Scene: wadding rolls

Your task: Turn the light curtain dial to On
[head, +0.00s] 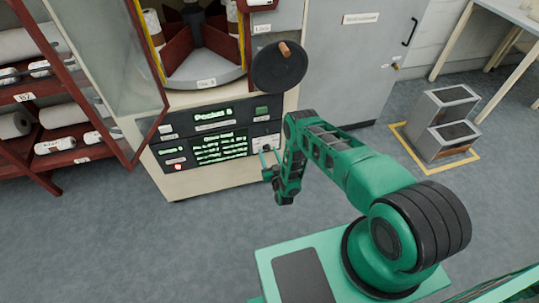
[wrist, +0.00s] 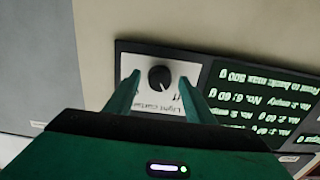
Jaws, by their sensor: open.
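The light curtain dial (wrist: 161,77) is a round black knob on a white plate (wrist: 150,103). The plate reads "Light curtain" upside down in the wrist view, and part of an "ff" marking shows beside the knob. I cannot tell for sure which way the knob points. My gripper (wrist: 160,80) is open and empty, with one green finger on each side of the knob in the picture. I cannot tell how far the tips are from the panel. In the head view my gripper (head: 267,160) is at the right end of the control panel (head: 218,166), and the dial is hard to make out there.
A green-lettered display (wrist: 262,95) is beside the dial plate. Above the panel are a large black handwheel (head: 279,67) and a carousel (head: 205,70). An open glass door (head: 105,60) stands at the left. Grey steps (head: 443,122) stand on the right. The floor in front is clear.

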